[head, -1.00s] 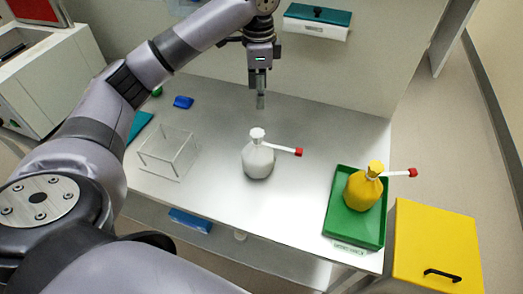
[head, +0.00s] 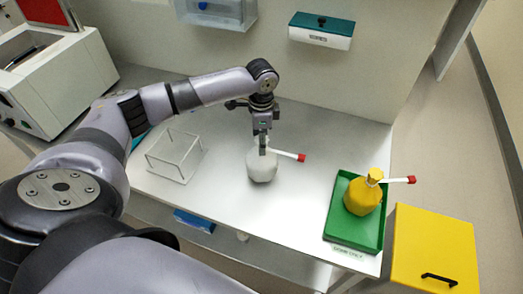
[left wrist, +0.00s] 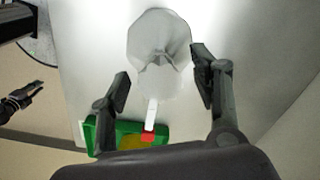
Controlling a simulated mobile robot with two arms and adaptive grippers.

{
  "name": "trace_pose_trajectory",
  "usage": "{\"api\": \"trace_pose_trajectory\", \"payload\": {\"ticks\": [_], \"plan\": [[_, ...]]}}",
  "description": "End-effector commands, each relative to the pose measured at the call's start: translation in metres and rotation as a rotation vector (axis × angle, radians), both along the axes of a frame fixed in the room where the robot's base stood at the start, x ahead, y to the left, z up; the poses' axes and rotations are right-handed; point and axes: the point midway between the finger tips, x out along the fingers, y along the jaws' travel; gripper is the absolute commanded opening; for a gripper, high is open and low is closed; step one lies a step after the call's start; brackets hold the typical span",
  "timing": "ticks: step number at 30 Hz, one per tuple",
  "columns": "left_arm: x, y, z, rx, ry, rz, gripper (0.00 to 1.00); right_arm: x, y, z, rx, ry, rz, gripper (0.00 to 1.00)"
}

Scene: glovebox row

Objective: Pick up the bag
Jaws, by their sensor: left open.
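A white bag (head: 262,165) with a white tube and red tip stands on the bench. My left gripper (head: 262,143) is at the top of this bag. In the left wrist view the open fingers of the left gripper (left wrist: 160,66) are on either side of the white bag (left wrist: 160,40), not visibly closed on it. A similar yellow bag (head: 362,196) with a red-tipped tube stands on a green tray (head: 340,235) to the right. A dark shape at the left of the wrist view looks like my right gripper (left wrist: 20,98); its jaws are unclear.
A clear open box (head: 175,155) stands on the bench (head: 225,200) to the left. A yellow cabinet (head: 435,240) is right of the bench. A teal-lidded box (head: 321,30) is on the back wall. The bench between the white bag and the tray is clear.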

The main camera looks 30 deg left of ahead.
Motion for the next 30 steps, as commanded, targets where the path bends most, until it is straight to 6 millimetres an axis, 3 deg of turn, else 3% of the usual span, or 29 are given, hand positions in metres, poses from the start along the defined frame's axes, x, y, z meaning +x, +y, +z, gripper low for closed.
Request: {"api": "trace_pose_trajectory", "payload": {"ticks": [4,11,30], "plan": [[-0.0003,-0.0007,-0.0105,0.0,0.0,-0.001,0.57,-0.0046,-0.0009,0.002,-0.001,0.007,-0.001,0.23],[-0.0001,-0.0007,-0.0114,-0.001,-0.001,-0.002,0.56,-0.0061,-0.0024,0.0014,-0.003,0.011,0.0,0.23],[0.0,-0.0004,-0.0108,0.0,-0.001,-0.001,0.13,-0.0059,-0.0033,0.0014,-0.004,0.009,0.001,0.23]]}}
